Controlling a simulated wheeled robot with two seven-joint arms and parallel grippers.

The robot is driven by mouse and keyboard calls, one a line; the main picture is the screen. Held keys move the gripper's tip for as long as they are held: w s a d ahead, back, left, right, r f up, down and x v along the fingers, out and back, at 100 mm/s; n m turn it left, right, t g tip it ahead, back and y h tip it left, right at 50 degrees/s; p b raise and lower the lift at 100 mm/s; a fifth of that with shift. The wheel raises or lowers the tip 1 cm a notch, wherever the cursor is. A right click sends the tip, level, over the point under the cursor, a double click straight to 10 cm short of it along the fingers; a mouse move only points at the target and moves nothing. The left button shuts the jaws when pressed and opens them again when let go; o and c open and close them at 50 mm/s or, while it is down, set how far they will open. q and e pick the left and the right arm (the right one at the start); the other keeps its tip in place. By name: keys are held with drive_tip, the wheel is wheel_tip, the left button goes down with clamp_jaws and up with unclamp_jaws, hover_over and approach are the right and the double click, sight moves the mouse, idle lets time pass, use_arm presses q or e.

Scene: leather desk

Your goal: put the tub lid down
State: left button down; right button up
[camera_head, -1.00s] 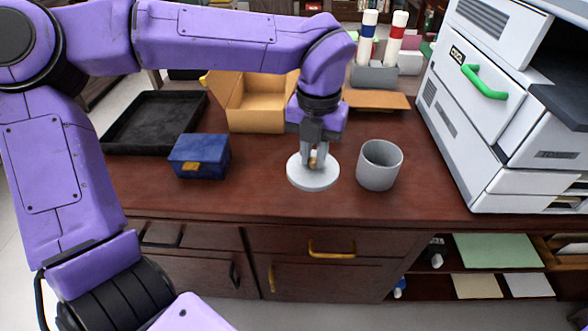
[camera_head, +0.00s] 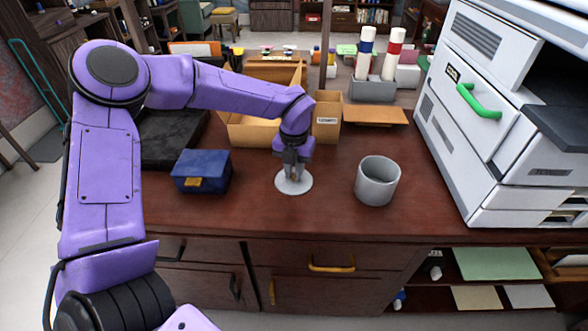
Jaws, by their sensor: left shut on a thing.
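The tub lid (camera_head: 282,187) is a pale grey disc, flat and level, left of the grey tub (camera_head: 377,182). It is at or very close to the desk top; I cannot tell for sure that it touches. My left gripper (camera_head: 294,174) points down from above and is shut on the lid's knob, which the fingers mostly hide. The tub stands upright and open at the top, apart from the lid. My right gripper is out of view.
A blue box (camera_head: 202,171) with a gold clasp stands left of the lid. An open cardboard box (camera_head: 252,133) is behind. A black tray (camera_head: 172,150) lies at the back left, partly behind my arm. A white printer (camera_head: 470,130) stands at right. The desk's front strip is clear.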

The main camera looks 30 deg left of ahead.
sight(294, 174)
use_arm(q)
drive_tip(key=shift+r, duration=0.1)
drive_tip(key=shift+s, duration=0.1)
drive_tip(key=c, duration=1)
unclamp_jaws()
drive_tip(key=shift+c, duration=0.2)
wheel_tip(294, 174, up, 12)
